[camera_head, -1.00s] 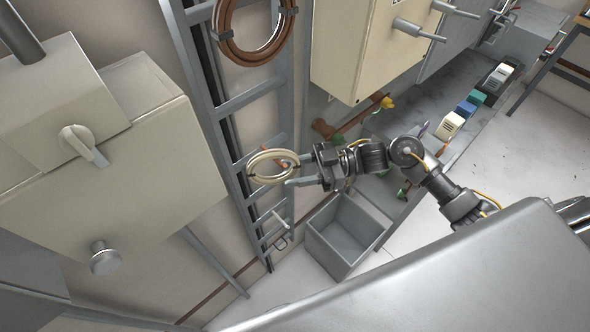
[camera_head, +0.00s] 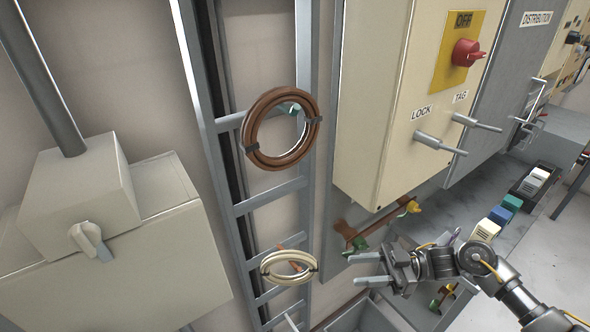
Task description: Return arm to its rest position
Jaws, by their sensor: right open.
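My right gripper (camera_head: 370,269) is open and empty in the lower middle of the head view. Its two fingers point left, toward the cream cable coil (camera_head: 289,267) on the ladder rack, with a clear gap between them. My right arm (camera_head: 488,272) comes in from the lower right, in front of the grey bench. The brown cable coil (camera_head: 256,157) hangs higher on the same ladder rack (camera_head: 243,208). My left gripper is not in view.
A cream cabinet (camera_head: 370,120) with a red OFF switch (camera_head: 467,53) and LOCK and TAG pegs stands above the gripper. A grey bin (camera_head: 366,318) lies below. Coloured blocks (camera_head: 500,216) sit on the bench (camera_head: 535,203). A grey box with a handle (camera_head: 80,190) is at left.

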